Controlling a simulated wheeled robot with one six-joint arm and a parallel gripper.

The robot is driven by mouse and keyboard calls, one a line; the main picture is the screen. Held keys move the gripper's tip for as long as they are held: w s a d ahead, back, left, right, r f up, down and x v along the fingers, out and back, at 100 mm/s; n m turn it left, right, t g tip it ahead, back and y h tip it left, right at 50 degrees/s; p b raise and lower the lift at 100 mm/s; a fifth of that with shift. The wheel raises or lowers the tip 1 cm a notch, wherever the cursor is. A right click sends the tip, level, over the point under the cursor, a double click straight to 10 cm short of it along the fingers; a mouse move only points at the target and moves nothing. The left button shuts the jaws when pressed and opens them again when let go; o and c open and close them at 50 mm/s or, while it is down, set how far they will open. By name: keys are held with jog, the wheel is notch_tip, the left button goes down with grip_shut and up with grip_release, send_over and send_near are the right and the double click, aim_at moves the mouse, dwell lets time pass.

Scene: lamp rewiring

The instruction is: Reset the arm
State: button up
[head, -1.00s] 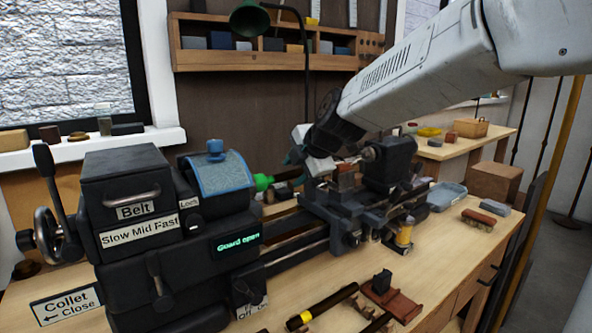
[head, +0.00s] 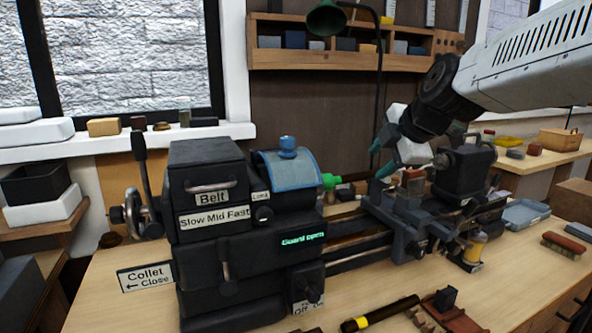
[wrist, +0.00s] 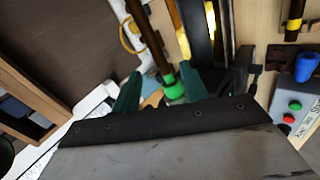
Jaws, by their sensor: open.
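My gripper (head: 381,158) has teal fingers and hangs over the dark lathe (head: 240,246), just behind and above its carriage. In the wrist view the teal fingers of my gripper (wrist: 167,90) stand apart. A green collar on a dark rod (wrist: 172,88) shows in the gap between them; I see no contact, and its depth is unclear. In the head view the lathe's blue guard (head: 290,171) sits on top, and its display (head: 303,239) reads "Guard open". A green knob (head: 331,181) is left of my gripper.
A lamp (head: 326,19) and a wooden shelf (head: 310,62) are behind. A black rod with a yellow band (head: 380,314) and a brown rest (head: 450,315) lie at the bench front. A tray (head: 525,214) and a brush (head: 563,245) are right. The wrist view shows a button box (wrist: 300,112).

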jog(key=s+d+f+m+g+h, duration=0.1)
jog(key=s+f+m, duration=0.3)
jog(key=s, duration=0.6)
jog(key=s+d+f+m+g+h, duration=0.1)
jog(key=s+d+f+m+g, duration=0.1)
jog(key=s+m, duration=0.7)
jog(key=s+d+f+m+g, duration=0.1)
jog(key=s+f+m+g, duration=0.3)
jog(key=s, duration=0.8)
notch_tip(320, 180, down, 3)
jog(key=m, duration=0.2)
jog(key=shift+d+m+h, duration=0.2)
jog(key=shift+m+h, duration=0.1)
jog(key=shift+h, duration=0.1)
